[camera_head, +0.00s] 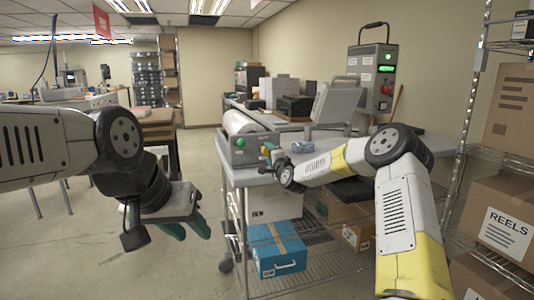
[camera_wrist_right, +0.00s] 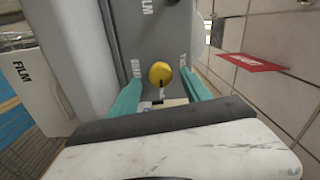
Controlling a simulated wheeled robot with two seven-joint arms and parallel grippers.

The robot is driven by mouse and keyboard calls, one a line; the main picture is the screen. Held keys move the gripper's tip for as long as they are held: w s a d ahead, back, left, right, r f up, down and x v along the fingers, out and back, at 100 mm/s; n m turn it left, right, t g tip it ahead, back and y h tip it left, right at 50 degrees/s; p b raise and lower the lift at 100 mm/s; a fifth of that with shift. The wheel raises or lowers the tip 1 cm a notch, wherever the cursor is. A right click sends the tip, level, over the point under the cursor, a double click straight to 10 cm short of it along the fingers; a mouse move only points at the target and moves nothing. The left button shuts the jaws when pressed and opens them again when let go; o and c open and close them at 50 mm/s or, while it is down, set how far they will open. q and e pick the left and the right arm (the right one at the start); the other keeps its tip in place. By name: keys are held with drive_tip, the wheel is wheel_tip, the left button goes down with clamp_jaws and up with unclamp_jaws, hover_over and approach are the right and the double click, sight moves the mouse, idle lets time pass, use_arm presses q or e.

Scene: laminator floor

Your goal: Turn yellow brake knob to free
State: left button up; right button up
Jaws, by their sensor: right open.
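The yellow brake knob (camera_wrist_right: 160,73) is round and sits on a grey panel (camera_wrist_right: 155,40) in the right wrist view. A dark mark shows at its lower edge. In the head view my right gripper (camera_head: 271,156) is at the end of the grey roll machine (camera_head: 240,150). My left gripper (camera_head: 187,229) hangs open and empty over the floor, left of the cart.
The machine stands on a wire-shelf cart (camera_head: 300,170) with a blue box (camera_head: 276,250) and cartons below. A shelf rack with a REELS carton (camera_head: 505,225) is close on the right. A wooden table (camera_head: 157,125) stands behind my left arm. The floor at left is clear.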

drive_tip(key=shift+v, duration=2.05)
drive_tip(key=s+r+n+g+h, duration=0.1)
drive_tip(key=s+r+n+g, duration=0.2)
drive_tip(key=s+n, duration=0.35)
drive_tip(key=s+r+n+g, duration=0.3)
drive_tip(key=s, duration=0.7)
drive_tip(key=s+d+n+g, duration=0.1)
drive_tip(key=s+d, duration=0.3)
drive_tip(key=s, duration=0.7)
drive_tip(key=s+d+f+n+g+h, duration=0.1)
drive_tip(key=s+d, duration=0.3)
drive_tip(key=s, duration=0.8)
drive_tip(key=s+d+f+n+g+h, duration=0.1)
drive_tip(key=s+d+n+g, duration=0.1)
drive_tip(key=s, duration=1)
drive_tip(key=shift+s+d+g, duration=0.2)
drive_tip(key=shift+d+g, duration=0.4)
drive_tip(key=shift+d, duration=0.3)
